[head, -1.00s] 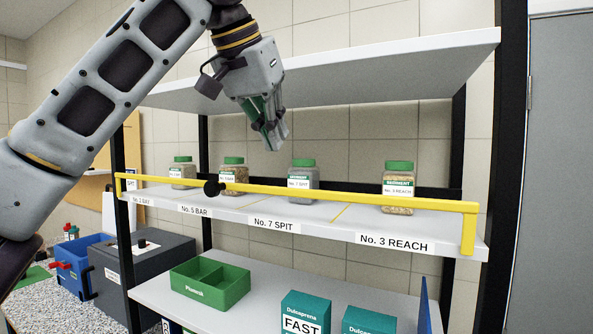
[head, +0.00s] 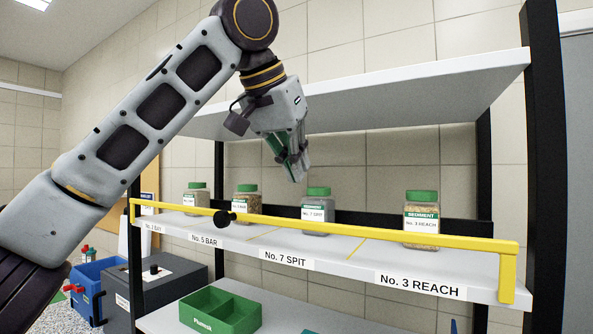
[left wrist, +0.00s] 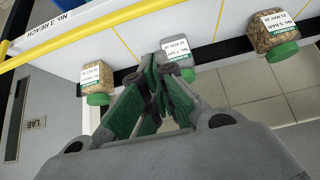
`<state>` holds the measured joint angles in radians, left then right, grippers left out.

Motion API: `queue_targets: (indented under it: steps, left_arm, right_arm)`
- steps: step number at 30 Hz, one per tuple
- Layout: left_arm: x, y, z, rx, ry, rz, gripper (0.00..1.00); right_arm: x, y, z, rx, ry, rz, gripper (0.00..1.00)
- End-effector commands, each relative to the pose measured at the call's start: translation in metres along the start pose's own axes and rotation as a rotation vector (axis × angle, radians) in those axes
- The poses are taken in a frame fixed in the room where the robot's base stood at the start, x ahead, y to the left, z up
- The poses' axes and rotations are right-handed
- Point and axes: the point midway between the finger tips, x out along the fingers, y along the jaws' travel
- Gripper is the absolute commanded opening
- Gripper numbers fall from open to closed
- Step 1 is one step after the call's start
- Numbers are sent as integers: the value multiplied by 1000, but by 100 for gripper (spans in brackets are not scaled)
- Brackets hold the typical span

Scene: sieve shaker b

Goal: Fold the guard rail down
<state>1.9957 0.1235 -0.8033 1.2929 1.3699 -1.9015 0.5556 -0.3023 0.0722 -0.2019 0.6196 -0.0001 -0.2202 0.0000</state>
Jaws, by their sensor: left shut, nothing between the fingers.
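The yellow guard rail (head: 360,231) runs along the front edge of the middle shelf, above the shelf labels. It stands up, with a bent yellow end post at the right and a black knob (head: 223,218) on it left of the middle. In the left wrist view the rail (left wrist: 85,28) crosses the upper left. My left gripper (head: 297,176) is shut and empty, above the shelf near the No. 7 SPIT jar and apart from the rail. It also shows in the left wrist view (left wrist: 158,62). My right gripper is not in view.
Several green-lidded sediment jars, such as the No. 3 REACH jar (head: 421,220) and No. 7 SPIT jar (head: 318,212), stand behind the rail. An upper shelf (head: 400,90) overhangs. A green divided tray (head: 220,312) lies below. A dark grey box (head: 160,285) stands at left.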

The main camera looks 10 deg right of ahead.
Motion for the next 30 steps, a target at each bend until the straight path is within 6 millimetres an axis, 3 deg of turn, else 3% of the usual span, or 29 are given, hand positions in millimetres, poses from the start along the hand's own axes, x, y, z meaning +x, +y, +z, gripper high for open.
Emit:
queue_targets:
  steps: [22,30]
  left_arm:
    - [92,0,0,0,-2,0,0]
    - [76,0,17,1,1,-1,0]
  right_arm:
    - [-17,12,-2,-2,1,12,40]
    - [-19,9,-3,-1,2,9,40]
